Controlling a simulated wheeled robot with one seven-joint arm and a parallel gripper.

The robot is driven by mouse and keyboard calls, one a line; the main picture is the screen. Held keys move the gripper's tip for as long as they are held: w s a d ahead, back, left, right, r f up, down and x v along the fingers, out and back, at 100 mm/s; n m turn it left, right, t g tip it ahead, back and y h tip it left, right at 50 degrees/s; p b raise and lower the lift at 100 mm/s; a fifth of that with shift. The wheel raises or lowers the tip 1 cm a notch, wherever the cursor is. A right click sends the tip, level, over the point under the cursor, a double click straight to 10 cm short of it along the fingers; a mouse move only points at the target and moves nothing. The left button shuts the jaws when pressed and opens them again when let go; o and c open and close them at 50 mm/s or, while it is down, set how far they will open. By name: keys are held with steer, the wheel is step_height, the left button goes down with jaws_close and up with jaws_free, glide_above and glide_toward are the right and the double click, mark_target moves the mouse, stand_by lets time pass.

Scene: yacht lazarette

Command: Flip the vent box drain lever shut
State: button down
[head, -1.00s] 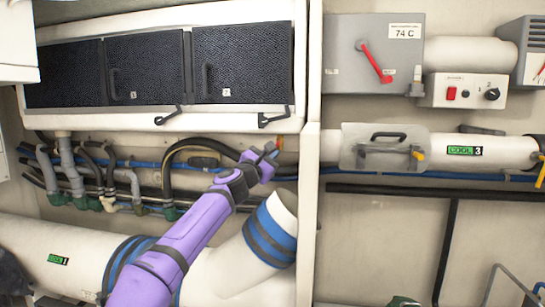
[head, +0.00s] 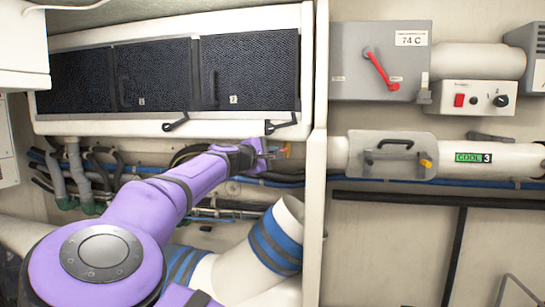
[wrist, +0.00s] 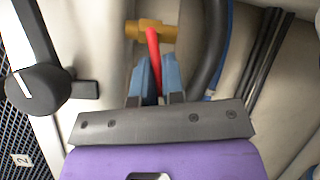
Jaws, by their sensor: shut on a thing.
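The vent box (head: 90,128) is the white case with dark mesh panels at the upper left of the head view. Under its right end is the drain valve, a small brass-coloured body (head: 286,150). In the wrist view the valve body (wrist: 152,32) is at the top centre, with a red lever (wrist: 153,50) reaching from it toward me. My gripper (wrist: 156,75) has its blue fingers shut on the red lever's end. In the head view my gripper (head: 270,152) is just left of the valve. The lever is too small there to read its position.
A black latch handle (wrist: 38,88) is close to the left of my gripper in the wrist view. Black hoses (wrist: 208,45) run close on the right. A white partition (head: 315,190) stands right of the valve, and a large white duct (head: 275,235) is below.

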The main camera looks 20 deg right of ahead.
stand_by(0.3)
steer(key=c, duration=1.2)
jaws_free()
steer(key=shift+c, duration=0.2)
steer(key=shift+r, duration=0.1)
